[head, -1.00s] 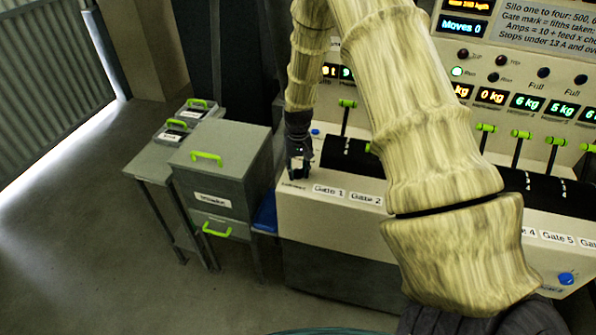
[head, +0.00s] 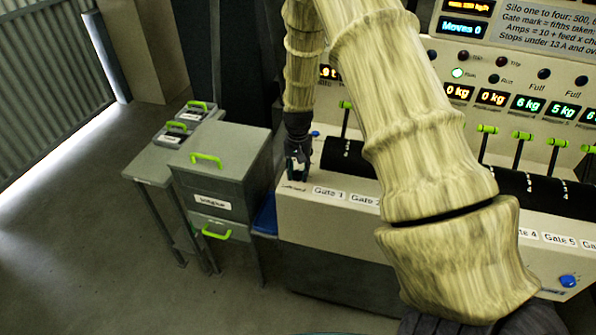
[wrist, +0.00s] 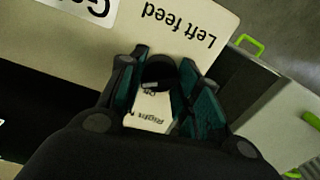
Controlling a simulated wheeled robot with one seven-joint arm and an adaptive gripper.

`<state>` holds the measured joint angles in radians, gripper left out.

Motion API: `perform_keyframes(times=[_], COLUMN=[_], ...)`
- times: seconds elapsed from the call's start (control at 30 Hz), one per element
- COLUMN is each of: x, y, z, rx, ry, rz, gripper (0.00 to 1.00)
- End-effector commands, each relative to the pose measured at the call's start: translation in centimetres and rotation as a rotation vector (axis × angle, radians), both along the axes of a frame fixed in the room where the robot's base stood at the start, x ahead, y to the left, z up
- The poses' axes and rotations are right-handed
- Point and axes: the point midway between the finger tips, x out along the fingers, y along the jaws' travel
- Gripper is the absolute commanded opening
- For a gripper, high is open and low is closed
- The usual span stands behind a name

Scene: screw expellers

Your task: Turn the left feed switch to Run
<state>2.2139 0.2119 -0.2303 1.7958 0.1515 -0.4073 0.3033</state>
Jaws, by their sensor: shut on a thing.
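The left feed switch (wrist: 157,74) is a dark round knob with a light mark, on the cream panel in the wrist view. The label "Left feed" (wrist: 180,28) reads upside down beside it. My gripper (wrist: 160,80) has its teal fingers on both sides of the knob, shut on it. Small print shows on a white patch between the fingers, partly hidden. In the head view my gripper (head: 297,172) is at the left end of the panel, and it hides the switch.
The panel front has gate labels (head: 329,193) and a blue knob (head: 568,281) at the right. Green-tipped levers (head: 522,135) stand behind. A grey cabinet (head: 222,170) with green handles is left of the panel. Open floor lies in front of the cabinet.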

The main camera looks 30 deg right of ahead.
Motion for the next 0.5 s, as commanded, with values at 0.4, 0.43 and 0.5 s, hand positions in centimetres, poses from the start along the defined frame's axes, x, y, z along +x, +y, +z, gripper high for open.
perform_keyframes(times=[0.4, 0.43, 0.5], x=[0.06, 0.06, 0.04], y=[-0.03, -0.03, -0.02], z=[0.05, 0.04, 0.03], rx=[0.0, 0.0, 0.0], ry=[-0.001, -0.001, -0.001], rz=[0.0, 0.0, 0.0], gripper=[0.56, 0.56, 0.56])
